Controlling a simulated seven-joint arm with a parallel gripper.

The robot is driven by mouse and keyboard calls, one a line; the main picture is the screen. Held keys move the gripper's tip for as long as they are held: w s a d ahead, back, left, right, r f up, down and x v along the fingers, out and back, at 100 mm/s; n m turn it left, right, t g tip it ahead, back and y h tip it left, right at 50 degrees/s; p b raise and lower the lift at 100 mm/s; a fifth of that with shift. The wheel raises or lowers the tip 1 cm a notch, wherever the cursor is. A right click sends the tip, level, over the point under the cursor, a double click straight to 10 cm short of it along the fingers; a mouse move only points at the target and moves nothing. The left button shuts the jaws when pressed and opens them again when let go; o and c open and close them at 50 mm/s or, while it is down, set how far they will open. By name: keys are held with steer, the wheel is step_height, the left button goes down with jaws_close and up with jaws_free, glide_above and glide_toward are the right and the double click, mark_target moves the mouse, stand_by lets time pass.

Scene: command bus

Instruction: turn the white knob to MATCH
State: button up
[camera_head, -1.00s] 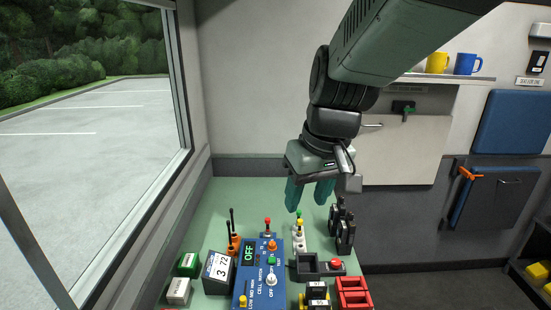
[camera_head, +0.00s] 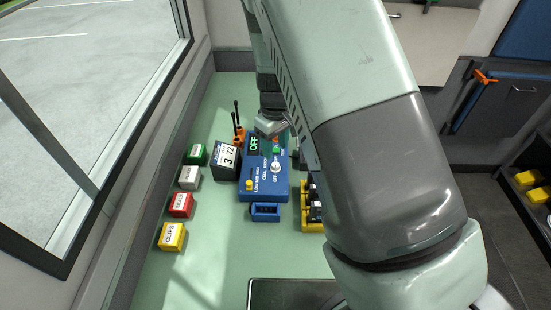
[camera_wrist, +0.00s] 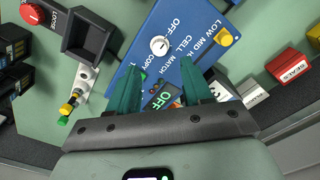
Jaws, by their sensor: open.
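The white knob (camera_head: 276,167) stands on the sloped blue panel (camera_head: 262,182), labelled CELL MATCH, on the green bench. In the wrist view the knob (camera_wrist: 159,45) sits beside OFF, COPY and MATCH lettering; its exact setting is hard to read. The green display (camera_head: 254,144) reads OFF. My gripper (camera_wrist: 160,68) is open and empty, its two green fingers spread over the panel with the knob between and just beyond their tips in the picture. I cannot tell the height gap.
A yellow knob (camera_wrist: 225,38) is on the panel. Green, white, red and yellow (camera_head: 172,237) blocks line the left.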

mark_target(276, 164)
step_height(276, 164, down, 6)
steer(key=shift+f, duration=0.25)
jaws_close()
stand_by(0.3)
